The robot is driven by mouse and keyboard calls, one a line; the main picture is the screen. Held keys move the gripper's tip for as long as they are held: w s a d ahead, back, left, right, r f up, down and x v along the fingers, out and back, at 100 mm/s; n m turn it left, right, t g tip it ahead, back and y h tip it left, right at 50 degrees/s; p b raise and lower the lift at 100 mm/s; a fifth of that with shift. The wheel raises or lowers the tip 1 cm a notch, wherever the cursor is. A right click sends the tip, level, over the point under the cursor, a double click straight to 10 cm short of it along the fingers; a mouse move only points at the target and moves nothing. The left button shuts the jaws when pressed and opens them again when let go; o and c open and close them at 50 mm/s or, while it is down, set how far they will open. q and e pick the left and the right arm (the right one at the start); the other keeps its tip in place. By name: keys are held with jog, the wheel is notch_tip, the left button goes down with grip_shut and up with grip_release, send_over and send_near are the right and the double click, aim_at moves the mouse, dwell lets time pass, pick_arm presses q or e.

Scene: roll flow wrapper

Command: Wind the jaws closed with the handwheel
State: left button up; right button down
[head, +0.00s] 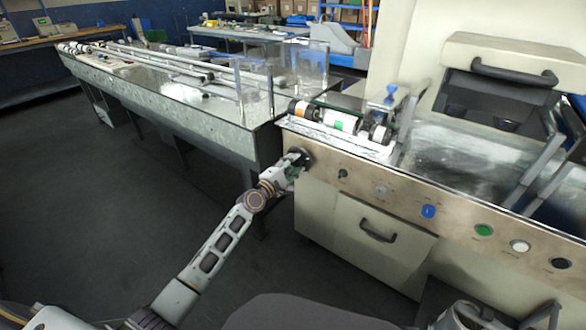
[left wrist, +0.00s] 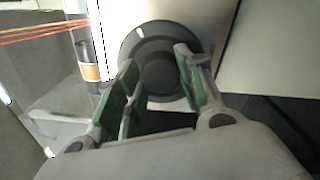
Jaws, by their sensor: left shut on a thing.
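The handwheel (head: 305,156) is a dark round wheel at the left end of the machine's steel front panel. In the left wrist view it is a black disc with a raised hub (left wrist: 158,72). My left gripper (head: 296,163) is at the wheel, its green-padded fingers (left wrist: 157,58) on either side of the hub and shut on the wheel. Exact finger contact is hard to see. Dark rollers with white, green and orange bands (head: 340,120) lie on top of the machine above the wheel; I cannot make out the jaws for certain. My right gripper is not in view.
The front panel (head: 385,195) carries several knobs and buttons right of the wheel. Below is a cabinet door with a dark handle (head: 378,231). A long metal table (head: 190,100) with rods stands at the left. The floor (head: 110,210) in front is clear.

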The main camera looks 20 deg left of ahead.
pick_arm(q)
jog(key=shift+f+m, duration=0.15)
jog(key=shift+m, duration=0.35)
jog(key=shift+m+b, duration=0.35)
jog(key=shift+m, duration=0.45)
jog(key=m, duration=0.2)
jog(key=shift+m+b, duration=0.3)
jog(key=shift+m, duration=0.1)
jog(key=m, duration=0.2)
jog(key=shift+m, duration=0.4)
jog(key=shift+m+h, duration=0.3)
jog(key=shift+m, duration=0.6)
jog(key=shift+m+p, duration=0.45)
jog(key=shift+m, duration=0.75)
jog(key=shift+m+p, duration=0.4)
jog(key=shift+m, duration=0.8)
jog(key=shift+a+m+p, duration=0.1)
jog(key=shift+m+p, duration=0.8)
jog(key=shift+m, duration=0.2)
jog(key=m+p, duration=0.3)
jog(key=m, duration=0.1)
jog(key=shift+g, duration=0.4)
jog(key=shift+f+m+p, duration=0.1)
jog(key=shift+m+p, duration=0.7)
jog(key=shift+m, duration=1)
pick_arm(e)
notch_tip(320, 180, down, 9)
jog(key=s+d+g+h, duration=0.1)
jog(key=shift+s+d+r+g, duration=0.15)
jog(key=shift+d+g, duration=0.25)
